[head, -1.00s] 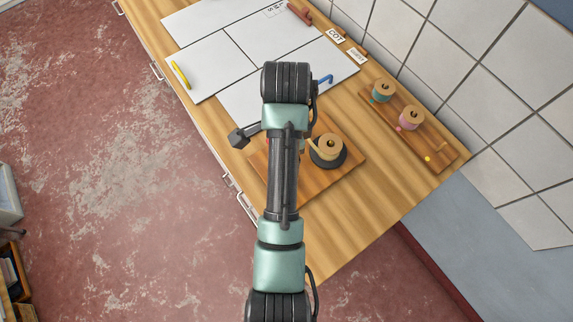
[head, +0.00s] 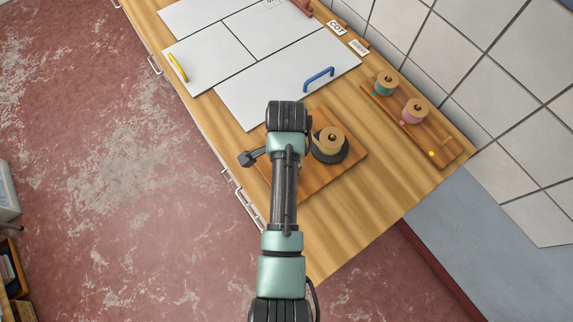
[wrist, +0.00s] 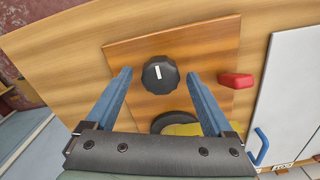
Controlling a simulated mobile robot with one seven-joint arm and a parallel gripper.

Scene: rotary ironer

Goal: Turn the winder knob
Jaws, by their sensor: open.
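The winder knob (wrist: 160,75) is a black, lobed dial with a white line, on a square wooden board (wrist: 125,58). The line runs nearly straight up in the wrist view. My gripper (wrist: 160,74) is open. Its two blue fingers appear on either side of the knob, with a gap on both sides; I cannot tell their height above it. In the head view the board (head: 340,172) carries a tan spool on a black disc (head: 329,147). My arm hides the knob and gripper there.
A red block (wrist: 235,80) sits at the board's edge. White panels (head: 250,95) with a blue handle (head: 318,78) and a yellow handle (head: 177,68) lie beyond. A rack (head: 410,125) holds a teal and a pink spool near the tiled wall.

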